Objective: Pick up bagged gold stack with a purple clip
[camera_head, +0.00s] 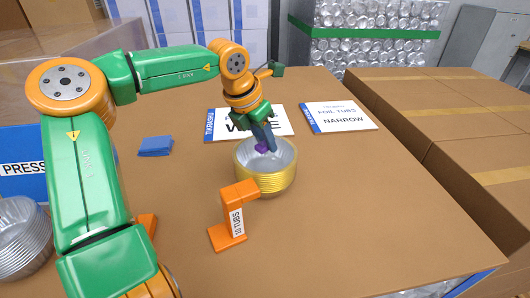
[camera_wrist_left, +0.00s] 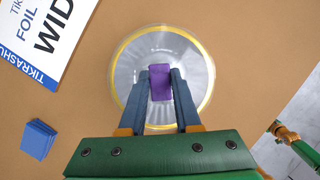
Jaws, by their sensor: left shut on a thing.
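The bagged gold stack (camera_head: 268,178) stands on the brown table in the head view, a round stack of foil tubs with gold sides and a silver inside. Its purple clip (camera_wrist_left: 160,82) shows at the top middle of the bag in the left wrist view. My left gripper (camera_wrist_left: 160,78) is shut on the purple clip, one finger on each side of it. In the head view the left gripper (camera_head: 265,148) reaches down into the stack's opening from above. I cannot tell whether the stack is touching the table.
An orange gauge marked "10 TUBS" (camera_head: 234,215) stands just front-left of the stack. A "WIDE" sign (camera_head: 274,112) and a "NARROW" sign (camera_head: 340,117) lie behind. Blue packets (camera_head: 156,147) lie left. Silver tubs (camera_head: 20,238) stand far left. The table's right side is clear.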

